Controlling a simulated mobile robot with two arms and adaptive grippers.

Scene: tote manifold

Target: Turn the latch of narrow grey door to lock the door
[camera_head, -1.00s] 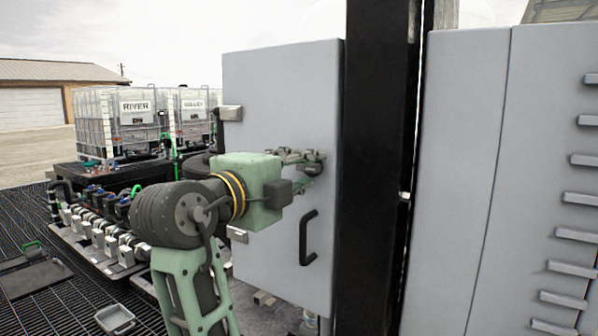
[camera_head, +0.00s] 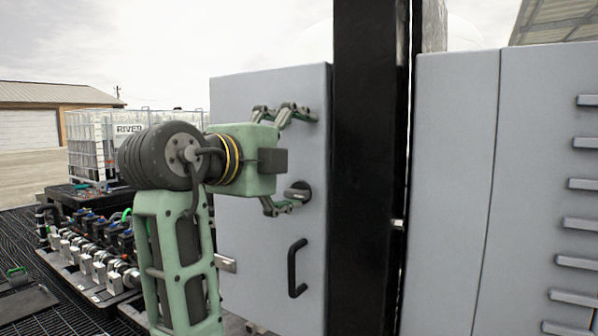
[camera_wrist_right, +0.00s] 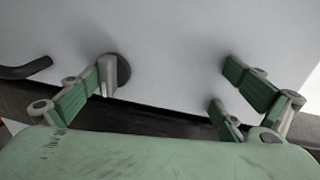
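The narrow grey door (camera_head: 240,95) stands left of a black post in the head view. Its latch (camera_head: 299,189), a grey knob on a dark round base, sits above the black door handle (camera_head: 296,268). My right gripper (camera_head: 300,160) is open in front of the door, one finger well above the latch and the lower finger beside it. In the right wrist view, the open gripper (camera_wrist_right: 168,76) has its left fingertip close to the latch (camera_wrist_right: 119,69); contact cannot be told. The fingers hold nothing. My left gripper is out of view.
The black post (camera_head: 370,170) rises right of the door. A wider grey cabinet (camera_head: 450,190) with ledges stands beyond it. A white caged tank (camera_head: 90,145) and a row of pipes and valves (camera_head: 95,250) are at left, over a floor grating.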

